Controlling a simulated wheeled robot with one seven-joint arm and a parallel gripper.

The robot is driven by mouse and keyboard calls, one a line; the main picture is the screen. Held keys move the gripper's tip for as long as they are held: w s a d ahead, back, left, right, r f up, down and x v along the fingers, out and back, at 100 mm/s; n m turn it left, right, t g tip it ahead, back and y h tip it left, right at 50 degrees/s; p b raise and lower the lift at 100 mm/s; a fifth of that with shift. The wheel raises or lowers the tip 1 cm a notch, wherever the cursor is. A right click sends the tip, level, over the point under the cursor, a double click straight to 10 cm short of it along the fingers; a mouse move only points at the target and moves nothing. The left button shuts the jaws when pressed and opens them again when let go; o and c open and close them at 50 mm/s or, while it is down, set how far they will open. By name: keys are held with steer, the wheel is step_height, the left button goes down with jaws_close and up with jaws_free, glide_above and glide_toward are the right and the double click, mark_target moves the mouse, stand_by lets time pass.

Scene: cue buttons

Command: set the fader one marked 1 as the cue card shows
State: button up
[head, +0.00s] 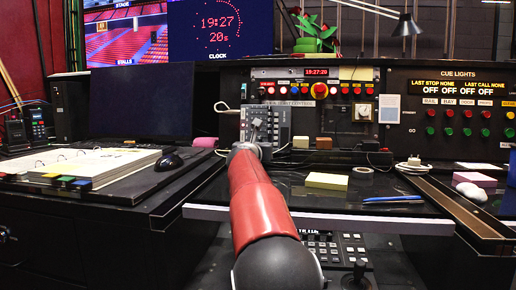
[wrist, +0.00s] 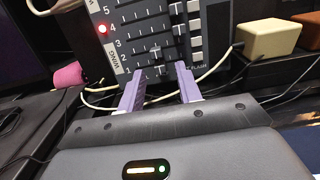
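The dark fader panel (head: 279,122) stands upright on the desk behind my gripper in the head view. In the wrist view the fader panel (wrist: 150,35) shows tilted, with rows numbered 1 to 5 and a red light by row 4. The fader marked 1 (wrist: 160,71) is the lowest row, its knob just beyond my fingertips. My gripper (wrist: 160,84) has two purple fingers, spread apart with nothing between them. I cannot tell if a finger touches the panel.
A cream block (wrist: 264,39) and cables lie right of the panel. A pink roll (wrist: 68,77) is to the left. A yellow note pad (head: 327,181) and blue pens (head: 393,199) lie on the desk front. A monitor (head: 140,103) stands left of my arm.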

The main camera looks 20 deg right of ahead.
steer(key=b+v, duration=0.2)
steer(key=v, duration=0.5)
steer(key=shift+s, duration=0.15)
steer(key=shift+a, duration=0.1)
